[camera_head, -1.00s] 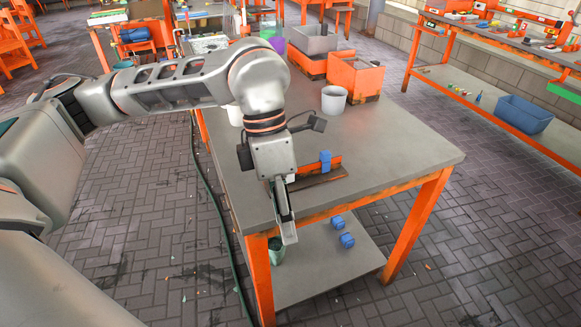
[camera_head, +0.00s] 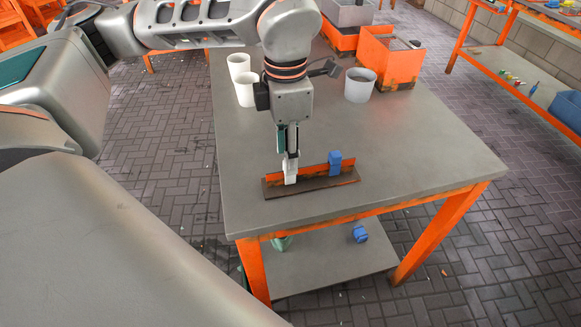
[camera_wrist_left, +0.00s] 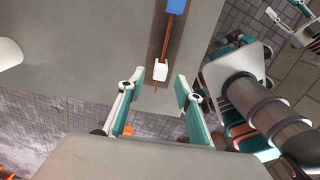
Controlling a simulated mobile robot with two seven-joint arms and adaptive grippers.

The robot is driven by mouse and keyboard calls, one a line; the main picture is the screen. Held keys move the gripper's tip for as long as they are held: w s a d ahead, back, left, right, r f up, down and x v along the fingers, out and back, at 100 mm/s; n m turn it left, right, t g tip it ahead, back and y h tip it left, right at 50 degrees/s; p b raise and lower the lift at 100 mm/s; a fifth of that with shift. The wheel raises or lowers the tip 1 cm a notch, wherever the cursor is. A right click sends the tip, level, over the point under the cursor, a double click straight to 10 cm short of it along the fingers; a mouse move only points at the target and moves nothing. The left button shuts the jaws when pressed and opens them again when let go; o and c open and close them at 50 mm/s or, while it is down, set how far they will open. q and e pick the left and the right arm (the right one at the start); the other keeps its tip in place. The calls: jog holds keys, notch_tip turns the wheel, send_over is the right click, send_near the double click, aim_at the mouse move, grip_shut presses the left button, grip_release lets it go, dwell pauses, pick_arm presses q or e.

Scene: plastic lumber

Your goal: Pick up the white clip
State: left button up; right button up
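The white clip (camera_head: 290,174) sits at the left end of an upright orange strip on a dark base on the table. In the left wrist view, the white clip (camera_wrist_left: 160,70) is at the near end of the strip. My left gripper (camera_head: 288,152) is over that end, pointing down. The left wrist view shows my left gripper (camera_wrist_left: 160,82) open and empty, with the clip ahead between its spread fingers. From these views I cannot tell the exact height gap. My right gripper (camera_wrist_left: 287,14) shows small at that view's upper right corner, its fingers apart.
A blue clip (camera_head: 335,162) sits on the same orange strip (camera_head: 313,172), to the right. White cups (camera_head: 247,90), a grey cup (camera_head: 360,86) and an orange bin (camera_head: 388,62) stand farther back. The table's right part is clear. A blue object (camera_head: 360,233) lies on the lower shelf.

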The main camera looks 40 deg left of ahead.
pick_arm(q)
notch_tip(320, 180, down, 4)
jog(key=shift+w+d+r, duration=0.1)
jog(key=shift+f+b, duration=0.3)
jog(key=shift+f, duration=0.05)
jog(key=c, duration=0.8)
pick_arm(e)
jog(key=shift+w+d+r, duration=0.1)
jog(key=shift+w+r, duration=0.2)
jog(key=shift+w, duration=0.4)
